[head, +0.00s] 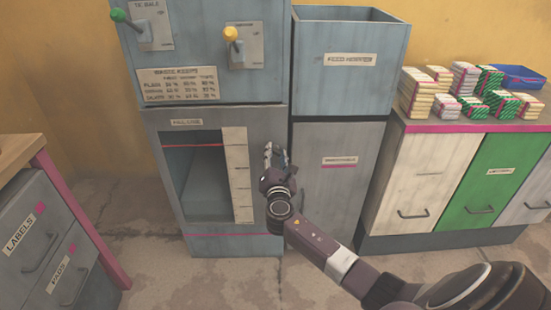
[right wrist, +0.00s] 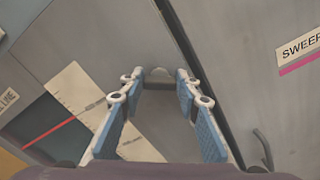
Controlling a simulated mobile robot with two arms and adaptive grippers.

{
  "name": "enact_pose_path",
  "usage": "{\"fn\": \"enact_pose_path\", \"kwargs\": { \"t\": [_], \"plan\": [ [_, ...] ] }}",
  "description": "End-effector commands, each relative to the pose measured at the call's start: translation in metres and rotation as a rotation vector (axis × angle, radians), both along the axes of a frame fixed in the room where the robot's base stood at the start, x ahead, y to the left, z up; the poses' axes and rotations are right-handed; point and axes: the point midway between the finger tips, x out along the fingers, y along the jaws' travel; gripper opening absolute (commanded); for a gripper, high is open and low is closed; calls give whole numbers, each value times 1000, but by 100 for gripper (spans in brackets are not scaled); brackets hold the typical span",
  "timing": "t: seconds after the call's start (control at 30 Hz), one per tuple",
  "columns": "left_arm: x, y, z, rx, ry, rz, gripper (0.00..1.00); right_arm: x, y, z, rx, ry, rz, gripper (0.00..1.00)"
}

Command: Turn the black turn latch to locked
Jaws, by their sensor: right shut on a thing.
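My right gripper (head: 275,155) reaches the grey front of the press cabinet (head: 264,115), just right of its window and pale ruled strip. In the right wrist view the blue-padded fingers (right wrist: 159,88) point at that front, with a visible gap between them. A small rounded grey piece (right wrist: 158,72) shows between the fingertips, against the panel. The gripper is shut on the turn latch, whose black body is mostly hidden; I cannot read its angle. My left gripper is not in view.
Green-knobbed (head: 118,15) and yellow-knobbed (head: 231,33) levers stick out above. The feed hopper (head: 345,90) stands over a grey sweepings door (head: 338,190) on the right. A drawer unit (head: 50,240) stands left.

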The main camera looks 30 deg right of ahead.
Motion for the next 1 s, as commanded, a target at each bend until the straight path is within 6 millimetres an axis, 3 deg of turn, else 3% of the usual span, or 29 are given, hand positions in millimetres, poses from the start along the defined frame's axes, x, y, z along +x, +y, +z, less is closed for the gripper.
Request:
{"fn": "enact_pose_path", "kwargs": {
  "t": [0.27,0.6,1.0],
  "plan": [
    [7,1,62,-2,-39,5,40,0,-1,-4,228,-141,-1,6],
    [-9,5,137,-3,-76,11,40,-1,-2,-5,499,-309,-2,6],
    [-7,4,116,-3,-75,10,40,-1,-2,-4,746,-461,-1,6]
  ]
}}
